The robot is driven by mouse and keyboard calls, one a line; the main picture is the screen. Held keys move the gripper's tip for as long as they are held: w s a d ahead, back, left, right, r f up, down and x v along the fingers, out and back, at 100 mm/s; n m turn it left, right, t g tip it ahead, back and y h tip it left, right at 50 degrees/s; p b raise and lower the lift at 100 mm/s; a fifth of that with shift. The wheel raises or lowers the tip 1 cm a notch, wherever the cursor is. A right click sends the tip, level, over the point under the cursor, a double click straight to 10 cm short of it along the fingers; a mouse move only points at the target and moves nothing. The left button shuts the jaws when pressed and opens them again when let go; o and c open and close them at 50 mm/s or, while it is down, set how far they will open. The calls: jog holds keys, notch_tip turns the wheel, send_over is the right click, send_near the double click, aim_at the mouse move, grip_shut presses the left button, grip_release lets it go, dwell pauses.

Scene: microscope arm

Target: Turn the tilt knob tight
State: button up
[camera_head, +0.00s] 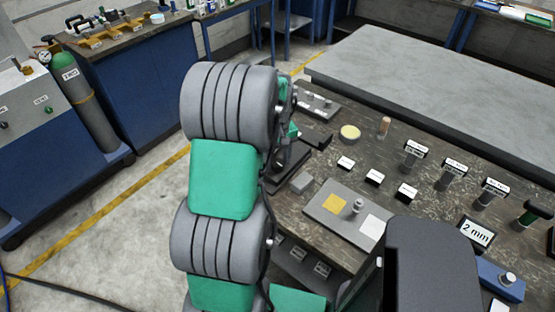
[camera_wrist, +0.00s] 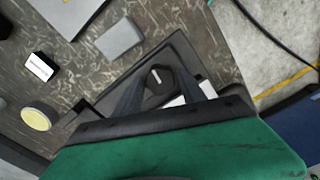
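The tilt knob (camera_wrist: 157,76) is a dark knob with a white pointer line, seen in the wrist view above a black triangular base (camera_wrist: 180,47). My gripper (camera_wrist: 161,80) is open, with one dark finger on each side of the knob and visible gaps between. I cannot tell how far the fingertips are from it in depth. In the head view, the black base (camera_head: 288,172) shows just right of my arm, which hides the knob and most of the gripper.
A grey block (camera_head: 302,182) lies close to the base; it also shows in the wrist view (camera_wrist: 120,39). A grey plate (camera_head: 322,207) with a yellow square is in front. A round yellow-topped item (camera_head: 350,132) and several small labelled blocks stand on the dark table.

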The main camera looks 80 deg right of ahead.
grip_shut()
jog(key=shift+m, duration=0.3)
jog(key=m, duration=0.3)
jog(key=shift+b, duration=0.3)
jog(key=m, duration=0.9)
jog(key=shift+b, duration=0.4)
jog(key=shift+m, duration=1.7)
